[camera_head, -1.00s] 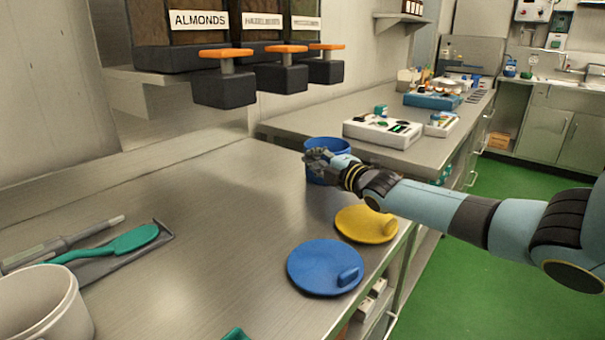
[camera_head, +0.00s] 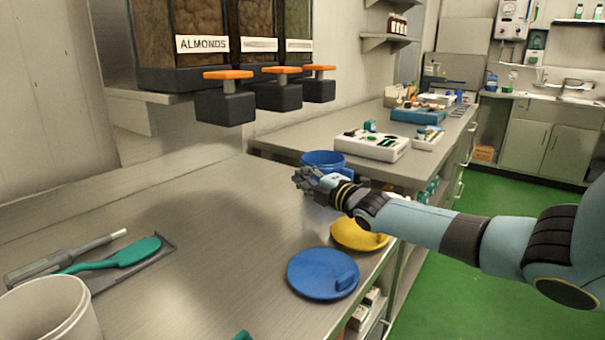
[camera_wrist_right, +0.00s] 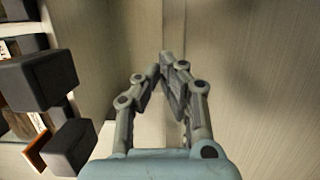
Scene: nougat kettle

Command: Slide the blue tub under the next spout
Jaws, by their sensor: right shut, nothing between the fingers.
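The blue tub (camera_head: 323,159) stands upright on the steel counter near its far right end, partly hidden behind my right gripper (camera_head: 303,180). My right gripper is shut and empty in front of the tub's left part in the head view; I cannot tell whether it touches the tub. In the right wrist view the gripper (camera_wrist_right: 168,62) has its fingertips close together, and no tub shows there. Black spouts (camera_head: 225,106) with orange handles hang in a row under the dispensers (camera_head: 180,30), the nearest labelled ALMONDS. My left gripper is not in view.
A blue lid (camera_head: 322,272) and a yellow lid (camera_head: 352,236) lie along the counter's right edge. A teal spatula (camera_head: 125,254) lies on a grey tray, beside a white bucket (camera_head: 55,312). The counter (camera_head: 190,215) below the spouts is clear.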

